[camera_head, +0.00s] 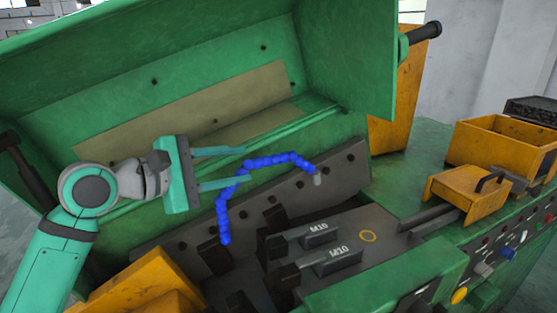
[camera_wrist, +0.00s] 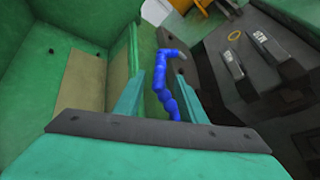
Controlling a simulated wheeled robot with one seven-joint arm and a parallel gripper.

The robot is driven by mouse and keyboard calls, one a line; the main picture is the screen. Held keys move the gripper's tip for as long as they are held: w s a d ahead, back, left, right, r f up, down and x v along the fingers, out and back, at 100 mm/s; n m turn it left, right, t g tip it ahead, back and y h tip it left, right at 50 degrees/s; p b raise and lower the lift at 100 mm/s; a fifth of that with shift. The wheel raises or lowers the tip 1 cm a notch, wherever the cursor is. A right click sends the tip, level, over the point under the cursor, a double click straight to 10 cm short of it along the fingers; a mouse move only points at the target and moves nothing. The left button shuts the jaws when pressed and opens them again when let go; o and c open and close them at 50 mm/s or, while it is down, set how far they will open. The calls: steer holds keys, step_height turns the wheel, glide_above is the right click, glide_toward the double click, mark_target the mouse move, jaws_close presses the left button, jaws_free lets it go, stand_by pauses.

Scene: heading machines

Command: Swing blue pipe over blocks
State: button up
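The blue pipe (camera_head: 222,208) is a beaded, bent hose with a grey nozzle at its right end. It rises from beside the dark blocks, bends, and runs right along the machine's back plate. The blocks marked M10 (camera_head: 318,236) sit on the grey bed below and right of the pipe. My gripper (camera_head: 245,165) comes from the left with its fingers apart, near the pipe's upper bend. In the wrist view the pipe (camera_wrist: 161,75) shows between the two fingers (camera_wrist: 158,100). I cannot tell whether either finger touches it.
The green lid (camera_head: 200,60) stands open behind my arm. A yellow part (camera_head: 150,285) is at the lower left. A yellow box with a handle (camera_head: 468,190) and a yellow bin (camera_head: 500,140) stand at the right. Buttons line the front panel.

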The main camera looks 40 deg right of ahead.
mark_target(265, 161)
steer(key=x, duration=1.1)
steer(key=shift+f, duration=0.1)
steer(key=shift+c, duration=0.2)
jaws_close()
